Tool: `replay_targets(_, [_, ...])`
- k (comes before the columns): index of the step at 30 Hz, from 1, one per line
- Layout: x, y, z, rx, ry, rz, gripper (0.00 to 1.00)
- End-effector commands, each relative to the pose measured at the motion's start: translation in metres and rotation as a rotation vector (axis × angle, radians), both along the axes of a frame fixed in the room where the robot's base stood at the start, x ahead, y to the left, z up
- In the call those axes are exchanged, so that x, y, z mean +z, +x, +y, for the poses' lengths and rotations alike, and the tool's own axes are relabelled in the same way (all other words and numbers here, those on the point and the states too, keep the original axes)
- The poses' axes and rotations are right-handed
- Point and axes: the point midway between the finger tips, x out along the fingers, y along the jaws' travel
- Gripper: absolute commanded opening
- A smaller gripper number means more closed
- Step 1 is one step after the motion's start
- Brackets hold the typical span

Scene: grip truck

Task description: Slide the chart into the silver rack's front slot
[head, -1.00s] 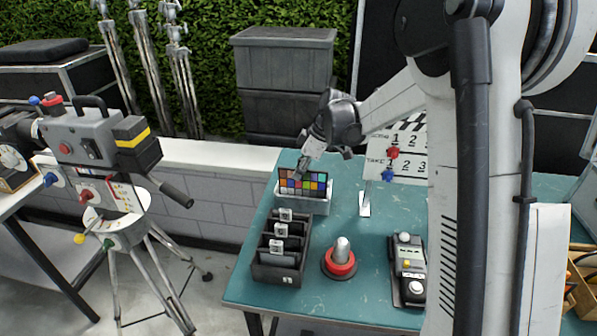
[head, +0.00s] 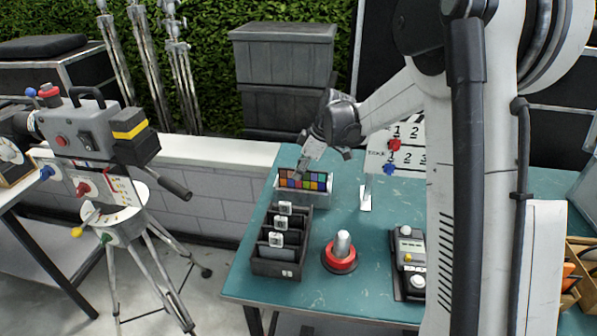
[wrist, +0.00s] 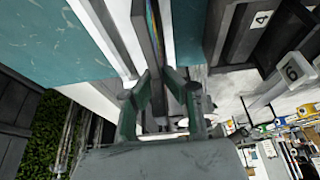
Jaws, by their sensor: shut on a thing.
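The chart (head: 312,181), a dark panel with colored squares, stands upright in the silver rack (head: 305,200) on the teal table. Its lower part is hidden behind the rack's front wall; I cannot tell which slot it is in or whether it touches the bottom. My gripper (head: 299,173) is shut on the chart's left upper part. In the wrist view the chart (wrist: 147,30) shows edge-on between my fingertips (wrist: 158,88), with pale rack walls (wrist: 110,38) beside it.
A dark rack (head: 277,268) with numbered tabs stands close in front of the silver rack. A red-based knob (head: 340,259), a handheld control box (head: 409,262) and a clapperboard (head: 402,150) are to the right. Bare table lies between them.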

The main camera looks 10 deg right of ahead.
Motion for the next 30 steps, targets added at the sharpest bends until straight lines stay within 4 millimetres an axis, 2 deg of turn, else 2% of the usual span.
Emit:
replay_targets(15, [-0.014,0.000,0.000,0.000,0.000,0.000,0.00])
replay_targets(16, [-0.013,0.000,0.000,0.000,0.000,0.000,0.10])
replay_targets(20, [-0.013,0.000,0.000,0.000,0.000,0.000,0.28])
replay_targets(30, [-0.010,-0.001,-0.001,0.000,0.000,0.000,0.29])
